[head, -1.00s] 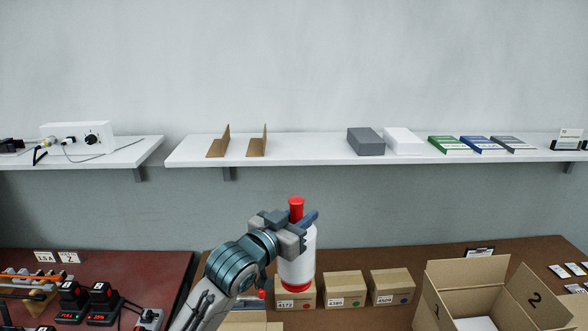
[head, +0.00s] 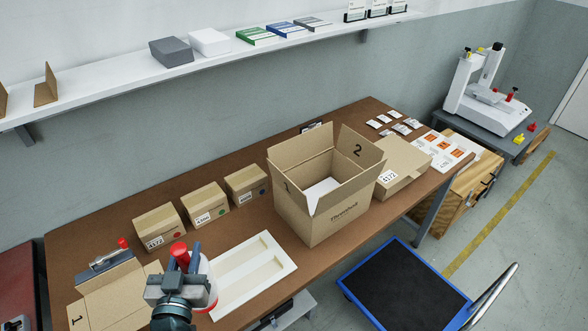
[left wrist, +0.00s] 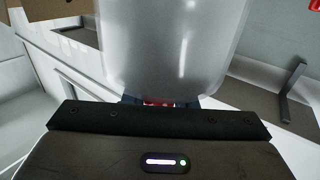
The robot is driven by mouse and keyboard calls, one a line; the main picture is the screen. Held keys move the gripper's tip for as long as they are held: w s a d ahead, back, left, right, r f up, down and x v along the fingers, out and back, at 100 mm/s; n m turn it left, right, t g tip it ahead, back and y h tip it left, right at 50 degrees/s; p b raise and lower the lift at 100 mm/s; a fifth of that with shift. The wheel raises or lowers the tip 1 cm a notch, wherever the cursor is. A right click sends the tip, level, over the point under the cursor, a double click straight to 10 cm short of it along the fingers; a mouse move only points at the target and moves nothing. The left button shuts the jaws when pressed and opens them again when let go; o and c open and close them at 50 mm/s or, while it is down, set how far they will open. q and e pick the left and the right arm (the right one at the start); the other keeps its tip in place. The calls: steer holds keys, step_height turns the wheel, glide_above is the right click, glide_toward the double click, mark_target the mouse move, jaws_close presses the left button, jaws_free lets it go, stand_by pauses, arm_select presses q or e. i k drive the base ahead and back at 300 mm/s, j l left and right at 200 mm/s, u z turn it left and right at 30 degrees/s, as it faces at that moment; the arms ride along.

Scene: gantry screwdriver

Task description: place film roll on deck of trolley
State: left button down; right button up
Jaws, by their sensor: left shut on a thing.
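The film roll (head: 204,284) is a white translucent cylinder with a red handle on top and a red rim at its lower end. My left gripper (head: 178,284) is shut on it and holds it over the front left part of the brown table. The roll also fills the upper middle of the left wrist view (left wrist: 175,45), where the fingertips are mostly hidden. The trolley (head: 405,285) has a black deck with a blue edge and a metal push handle. It stands on the floor at lower right, and its deck is empty. My right gripper is out of view.
On the brown table (head: 120,205) are an open carton (head: 325,220), small boxes (head: 205,205), a white tray (head: 285,262) and a flat box (head: 405,178). A gantry machine (head: 490,95) stands at upper right. A white shelf (head: 110,90) runs along the wall.

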mark_target(402, 266)
steer(key=z, duration=1.3)
steer(key=i+l+z, duration=0.1)
steer(key=i, duration=0.25)
steer(key=i+l+z, duration=0.1)
steer(key=i+l, duration=0.2)
steer(key=i+l+z, duration=0.1)
steer(key=i, duration=0.35)
